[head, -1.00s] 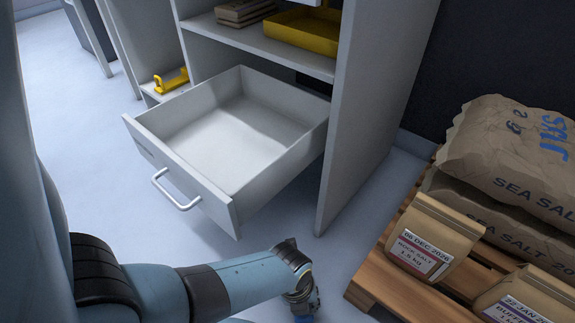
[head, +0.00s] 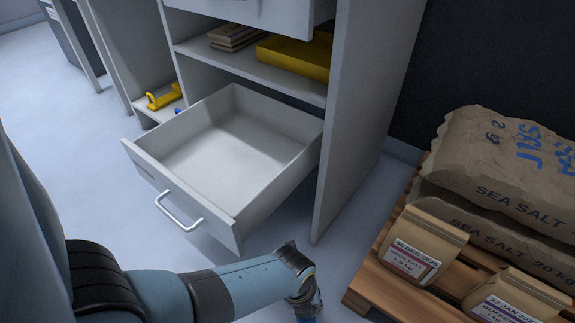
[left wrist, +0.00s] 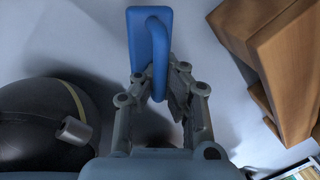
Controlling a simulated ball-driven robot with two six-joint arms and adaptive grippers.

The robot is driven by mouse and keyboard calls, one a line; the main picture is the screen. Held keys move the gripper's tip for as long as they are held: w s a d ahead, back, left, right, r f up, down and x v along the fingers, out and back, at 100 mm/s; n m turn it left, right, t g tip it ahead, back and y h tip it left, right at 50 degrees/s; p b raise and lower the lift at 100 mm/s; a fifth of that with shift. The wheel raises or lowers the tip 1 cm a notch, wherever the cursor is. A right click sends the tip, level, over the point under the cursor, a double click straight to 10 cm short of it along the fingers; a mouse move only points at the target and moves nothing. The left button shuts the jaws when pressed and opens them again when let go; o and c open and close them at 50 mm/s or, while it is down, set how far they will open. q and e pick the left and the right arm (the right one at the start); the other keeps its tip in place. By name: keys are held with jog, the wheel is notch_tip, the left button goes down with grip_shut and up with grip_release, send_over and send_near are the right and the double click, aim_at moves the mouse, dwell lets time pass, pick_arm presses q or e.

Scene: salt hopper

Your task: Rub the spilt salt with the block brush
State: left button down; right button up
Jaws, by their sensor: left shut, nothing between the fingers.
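A blue block with a looped handle, which looks like the block brush (left wrist: 138,45), shows upright at the top middle of the left wrist view. My left gripper (left wrist: 160,72) is shut, with its finger linkages on either side of the handle in that view. I cannot tell whether they touch it. In the head view my left gripper (head: 311,311) points down at the bottom edge, close to the pallet, with a bit of blue below it. I cannot make out the spilt salt in either view.
An open, empty drawer (head: 205,165) juts out from the cabinet (head: 365,110). A wooden pallet (head: 372,285) at right bears large salt sacks (head: 500,165) and smaller paper bags (head: 420,245). A yellow tray (head: 295,58) lies on a shelf. Pale floor lies between drawer and pallet.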

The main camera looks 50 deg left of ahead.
jog(key=shift+s+a+r+g+p, duration=0.1)
jog(key=shift+s+r+g+p, duration=0.15)
jog(key=shift+s+r+g, duration=0.25)
jog(key=shift+s+a+r+g+p, duration=0.1)
jog(key=shift+s+r+g+p, duration=0.15)
jog(key=shift+r, duration=0.45)
